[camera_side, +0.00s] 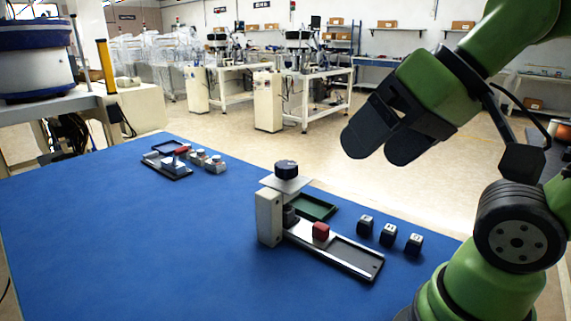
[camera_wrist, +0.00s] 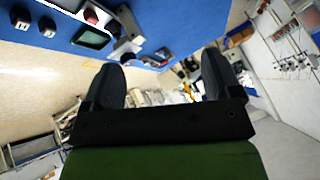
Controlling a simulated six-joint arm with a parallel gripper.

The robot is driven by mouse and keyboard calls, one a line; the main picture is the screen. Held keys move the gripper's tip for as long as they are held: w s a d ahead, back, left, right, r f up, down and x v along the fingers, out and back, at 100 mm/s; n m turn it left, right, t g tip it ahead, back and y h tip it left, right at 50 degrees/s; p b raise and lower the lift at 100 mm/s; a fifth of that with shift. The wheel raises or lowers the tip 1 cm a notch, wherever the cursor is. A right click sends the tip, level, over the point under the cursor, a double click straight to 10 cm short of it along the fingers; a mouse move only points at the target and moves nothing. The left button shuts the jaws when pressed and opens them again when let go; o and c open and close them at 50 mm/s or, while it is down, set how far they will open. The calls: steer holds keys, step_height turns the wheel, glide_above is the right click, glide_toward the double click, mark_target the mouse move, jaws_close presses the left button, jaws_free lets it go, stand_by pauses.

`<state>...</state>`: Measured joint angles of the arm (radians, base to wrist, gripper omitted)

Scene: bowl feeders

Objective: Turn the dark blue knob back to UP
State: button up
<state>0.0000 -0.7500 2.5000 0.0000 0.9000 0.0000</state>
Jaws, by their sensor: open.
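A round dark knob (camera_side: 286,169) sits on a pale plate (camera_side: 285,183) atop a white upright block (camera_side: 269,216) in the side view. It looks nearly black, and its pointer and any UP mark are too small to read. My gripper (camera_side: 380,148) is open and empty, high to the right of the knob and well apart from it. In the wrist view, the two fingers of my gripper (camera_wrist: 160,78) stand wide apart with nothing between them. The station shows at the upper left there, and the knob is not clear.
A rail (camera_side: 352,256) with a red block (camera_side: 321,231) runs from the white block. Behind it lies a green tray (camera_side: 314,207); three dark lettered cubes (camera_side: 388,235) stand to the right. A second small station (camera_side: 166,166) is farther left on the blue table (camera_side: 130,250), whose front left is clear.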

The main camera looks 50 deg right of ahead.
steer(key=w+d+r+m+g, duration=0.1)
steer(key=w+d+r+m, duration=0.15)
steer(key=w, duration=0.35)
steer(key=m+g+h, duration=0.2)
steer(key=m+g, duration=0.4)
steer(key=m, duration=0.8)
glide_above(286, 164)
step_height(286, 164, down, 9)
steer(key=shift+r, duration=0.2)
step_height(286, 164, down, 10)
steer(key=shift+r, duration=0.25)
steer(key=c, duration=0.9)
